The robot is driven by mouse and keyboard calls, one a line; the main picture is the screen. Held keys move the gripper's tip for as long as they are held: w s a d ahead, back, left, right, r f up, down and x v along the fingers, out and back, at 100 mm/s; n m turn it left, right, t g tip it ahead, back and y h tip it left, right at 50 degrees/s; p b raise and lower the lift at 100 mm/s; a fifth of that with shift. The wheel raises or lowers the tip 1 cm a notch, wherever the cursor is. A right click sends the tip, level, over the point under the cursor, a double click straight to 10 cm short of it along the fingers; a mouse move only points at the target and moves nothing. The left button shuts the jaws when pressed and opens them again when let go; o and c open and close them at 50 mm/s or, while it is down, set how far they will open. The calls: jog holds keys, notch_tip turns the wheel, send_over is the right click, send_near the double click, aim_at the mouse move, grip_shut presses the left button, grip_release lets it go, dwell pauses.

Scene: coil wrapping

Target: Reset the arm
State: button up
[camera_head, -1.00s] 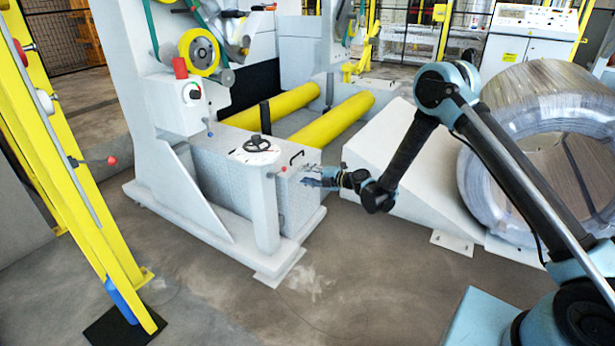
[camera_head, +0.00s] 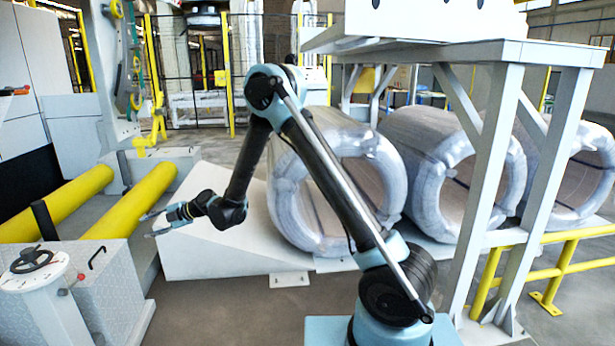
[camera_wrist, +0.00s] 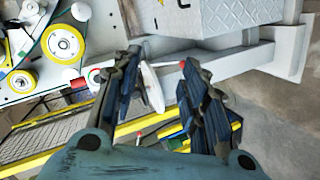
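My arm is raised and bent in the head view, reaching to the left. My gripper (camera_head: 160,221) is at its end, in front of the white ramp and to the right of the control post. In the wrist view the two dark fingers of my gripper (camera_wrist: 160,92) stand apart with a clear gap between them. Nothing is held; the machine's white post and wheel show beyond the gap.
Wrapped coils (camera_head: 316,190) stand in a row behind my arm. A white ramp (camera_head: 205,258) lies beside the yellow rollers (camera_head: 133,203). A handwheel (camera_head: 32,260) is at lower left. A grey steel frame (camera_head: 487,170) and yellow railing (camera_head: 545,272) stand at right. Floor in front is clear.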

jog(key=w+d+r+m+t+h, duration=0.1)
jog(key=w+d+r+m, duration=0.4)
jog(key=d, duration=0.6)
jog(key=s+d+r+m+t+h, duration=0.1)
jog(key=d+r+m+h, duration=0.3)
jog(key=d, duration=1.1)
jog(key=s+d+r+m+t+h, duration=0.1)
jog(key=d+r+m, duration=0.4)
jog(key=d, duration=1.1)
jog(key=s+d+f+m+h, duration=0.15)
jog(key=s+d+m, duration=0.3)
jog(key=d, duration=0.55)
jog(key=s+d+f+m+h, duration=0.1)
jog(key=s+d+m+h, duration=0.25)
jog(key=s+d, duration=0.45)
jog(key=s+d+f+m+h, duration=0.1)
jog(key=s+d+f+m, duration=0.2)
jog(key=s+d, duration=0.3)
jog(key=s+d+f+m+h, duration=0.1)
jog(key=s+d+f+m, duration=0.2)
jog(key=d, duration=0.6)
jog(key=s+m, duration=0.2)
jog(key=m, duration=0.1)
jog(key=shift+s+f+m+g+h, duration=0.3)
jog(key=shift+s+h, duration=0.1)
jog(key=shift+c, duration=0.8)
